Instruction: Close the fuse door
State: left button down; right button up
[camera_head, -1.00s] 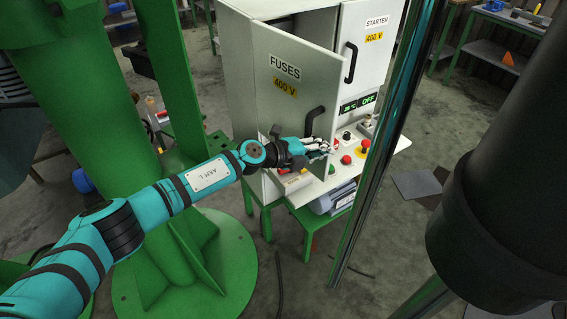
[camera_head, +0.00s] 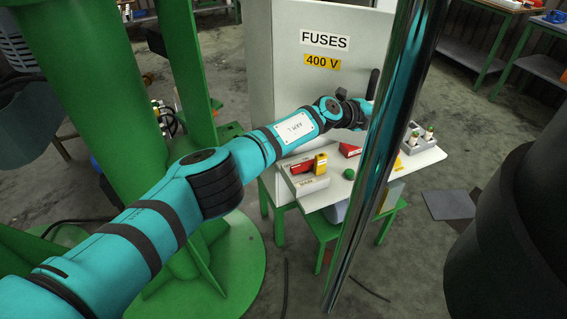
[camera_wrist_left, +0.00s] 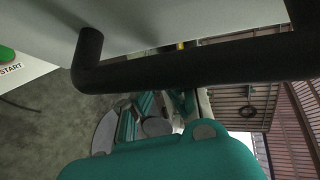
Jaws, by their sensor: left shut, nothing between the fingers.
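The white fuse door (camera_head: 292,85), labelled FUSES 400 V, faces me in the head view. Its black handle (camera_head: 373,84) is at its right side, partly behind a shiny pole. I cannot tell whether the door is flush with the cabinet. My left gripper (camera_head: 366,110) is at the door's lower right, just below the handle; its fingertips are mostly hidden by the pole. It is shut with nothing in it. In the left wrist view the black handle (camera_wrist_left: 190,68) crosses close in front of the pale door surface (camera_wrist_left: 180,18). My right gripper is not in view.
The shiny pole (camera_head: 375,165) stands in front of the cabinet's right part. A white control shelf (camera_head: 330,190) below the door carries red and yellow parts (camera_head: 320,164), a green button (camera_head: 349,174) and a grey holder (camera_head: 418,137). A green column (camera_head: 75,85) stands at the left.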

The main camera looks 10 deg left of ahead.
pick_arm(q)
jog(key=shift+w+d+n+t+y+b, duration=0.15)
jog(key=shift+w+n+t+y+b, duration=0.25)
jog(key=shift+w+b, duration=0.75)
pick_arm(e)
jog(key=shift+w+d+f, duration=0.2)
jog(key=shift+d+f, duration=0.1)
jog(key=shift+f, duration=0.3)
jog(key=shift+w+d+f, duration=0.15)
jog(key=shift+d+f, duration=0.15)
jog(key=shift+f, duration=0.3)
pick_arm(q)
jog(key=shift+w, duration=0.15)
jog(key=shift+r, duration=0.1)
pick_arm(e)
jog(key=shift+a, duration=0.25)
